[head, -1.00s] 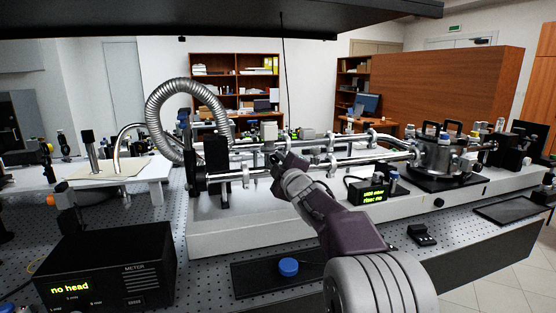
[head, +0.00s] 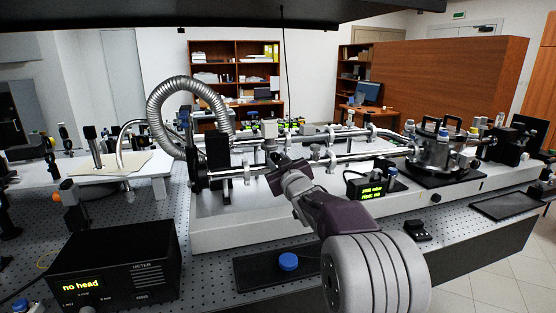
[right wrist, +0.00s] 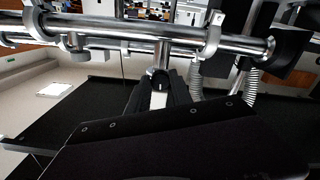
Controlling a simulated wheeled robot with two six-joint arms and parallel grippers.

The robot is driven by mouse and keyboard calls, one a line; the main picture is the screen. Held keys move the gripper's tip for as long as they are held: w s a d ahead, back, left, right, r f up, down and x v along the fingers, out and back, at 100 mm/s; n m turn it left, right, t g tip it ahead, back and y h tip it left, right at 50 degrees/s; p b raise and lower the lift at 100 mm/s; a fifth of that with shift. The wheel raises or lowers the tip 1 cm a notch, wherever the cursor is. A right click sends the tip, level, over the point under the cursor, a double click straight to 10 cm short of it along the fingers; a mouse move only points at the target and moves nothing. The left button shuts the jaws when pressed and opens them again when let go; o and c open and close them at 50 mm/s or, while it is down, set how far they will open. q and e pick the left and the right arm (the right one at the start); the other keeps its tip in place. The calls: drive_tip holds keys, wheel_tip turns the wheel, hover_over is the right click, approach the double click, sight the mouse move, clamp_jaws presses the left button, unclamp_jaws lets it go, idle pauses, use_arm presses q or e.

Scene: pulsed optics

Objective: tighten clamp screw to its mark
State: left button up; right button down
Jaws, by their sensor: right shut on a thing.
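My right gripper (head: 275,164) is at the front steel tube (head: 348,157) of the long optical setup, near its left part. In the right wrist view its fingers (right wrist: 160,88) are shut around the lower end of a short metal stem (right wrist: 162,58), which stands at the tube (right wrist: 130,47). This stem looks like the clamp screw, but I cannot be sure. Its mark cannot be made out. In the head view the gripper hides what it holds. A ring clamp (right wrist: 211,35) sits around the tube beside it. My left gripper is not in view.
A ribbed metal hose (head: 165,100) arches to the left of the gripper. A black meter box (head: 115,270) reading "no head" stands at the front left. A small display box (head: 371,187) and a round metal chamber (head: 432,155) stand to the right.

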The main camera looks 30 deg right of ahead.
drive_tip(key=shift+m, duration=0.3)
drive_tip(key=c, duration=1.1)
unclamp_jaws()
drive_tip(key=shift+c, duration=0.2)
drive_tip(key=v, duration=0.9)
